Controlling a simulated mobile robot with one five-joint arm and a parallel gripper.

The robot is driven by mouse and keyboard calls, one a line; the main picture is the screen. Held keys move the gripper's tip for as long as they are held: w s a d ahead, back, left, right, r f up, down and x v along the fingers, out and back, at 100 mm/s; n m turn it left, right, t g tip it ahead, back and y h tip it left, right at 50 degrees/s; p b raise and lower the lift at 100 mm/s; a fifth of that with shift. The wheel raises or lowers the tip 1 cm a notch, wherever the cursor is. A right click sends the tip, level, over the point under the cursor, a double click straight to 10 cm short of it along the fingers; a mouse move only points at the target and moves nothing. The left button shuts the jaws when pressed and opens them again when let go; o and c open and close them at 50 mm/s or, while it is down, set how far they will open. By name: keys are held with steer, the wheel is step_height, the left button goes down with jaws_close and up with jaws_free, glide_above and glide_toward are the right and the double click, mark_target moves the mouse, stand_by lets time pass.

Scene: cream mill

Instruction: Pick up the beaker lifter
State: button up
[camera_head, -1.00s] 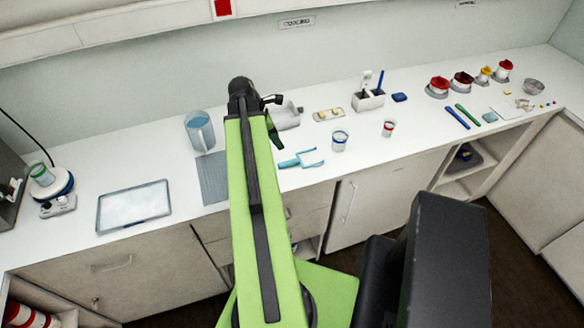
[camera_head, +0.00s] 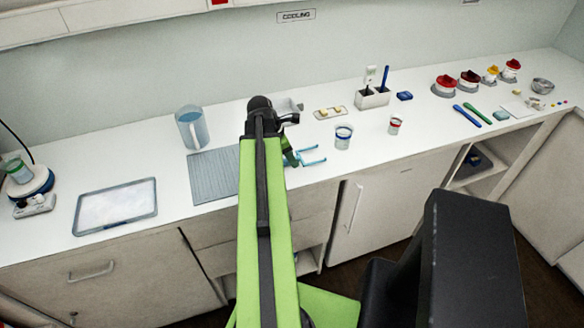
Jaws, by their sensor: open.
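The beaker lifter, a light blue two-pronged tool (camera_head: 311,160), lies on the white counter just right of my arm's end. Its two prongs point right, and its left end is hidden behind my gripper. My gripper (camera_head: 296,159) is at the arm's end, beside or over the lifter's left part. Its jaws are open and small in this view. I cannot tell whether they touch the lifter or surround it.
A blue-banded beaker (camera_head: 343,137) stands right of the lifter, with a red-banded cup (camera_head: 394,124) beyond. A grey ribbed mat (camera_head: 214,174) and a clear jug (camera_head: 191,128) are left of my arm. A tray (camera_head: 115,207) lies further left.

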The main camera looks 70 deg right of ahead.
steer(key=shift+f, duration=0.2)
stand_by(0.5)
steer(key=shift+c, duration=0.3)
jaws_close()
